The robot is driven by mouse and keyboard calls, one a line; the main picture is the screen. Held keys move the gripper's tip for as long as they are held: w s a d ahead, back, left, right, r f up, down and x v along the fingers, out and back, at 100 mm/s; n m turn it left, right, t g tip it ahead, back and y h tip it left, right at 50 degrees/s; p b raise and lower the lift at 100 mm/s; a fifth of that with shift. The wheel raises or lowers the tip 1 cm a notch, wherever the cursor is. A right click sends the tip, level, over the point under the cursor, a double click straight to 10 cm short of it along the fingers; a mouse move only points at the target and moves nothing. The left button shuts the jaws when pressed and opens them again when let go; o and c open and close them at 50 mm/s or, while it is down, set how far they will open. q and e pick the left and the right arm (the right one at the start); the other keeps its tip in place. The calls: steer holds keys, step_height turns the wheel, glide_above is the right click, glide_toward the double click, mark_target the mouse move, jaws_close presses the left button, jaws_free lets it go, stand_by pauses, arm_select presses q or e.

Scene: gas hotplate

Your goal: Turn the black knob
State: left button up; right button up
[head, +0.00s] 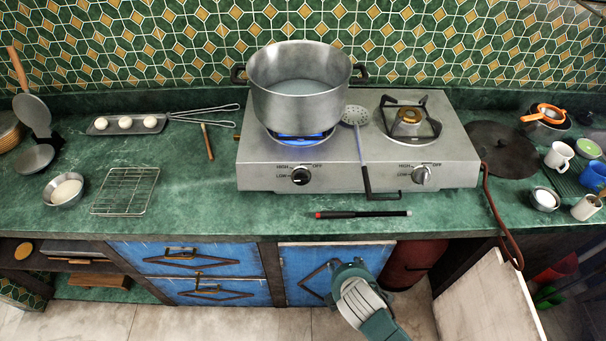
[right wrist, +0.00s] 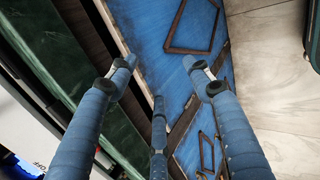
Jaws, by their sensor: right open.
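The black knob (head: 300,176) is on the front left of the silver gas hotplate (head: 225,178), between HIGH, LOW and OFF markings. A blue flame (head: 302,137) burns above it under a large steel pot (head: 300,105). My right gripper (head: 350,270) is in front of the blue cabinet, below the counter edge, lower and to the right of the knob and apart from it. In the right wrist view its three blue fingers (right wrist: 159,76) are spread and empty. The knob is not clear in that view. My left gripper is not in view.
A grey knob (head: 421,174) is at the hotplate's right. A skimmer (head: 356,120) leans over the hotplate's middle. A black lighter (head: 360,214) lies on the counter before it. A cabinet door (head: 485,300) stands open at right.

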step_height(320, 180, up, 9)
steer(key=w+a+n+t, duration=0.2)
steer(key=n, duration=0.1)
steer(key=n+t+y+p, duration=0.2)
steer(key=n+t, duration=0.2)
steer(key=n, duration=1.3)
glide_toward(302, 181)
steer(key=x, duration=1)
steer(key=shift+s+p, duration=0.1)
steer(key=shift+p, duration=0.3)
steer(key=c, duration=1.1)
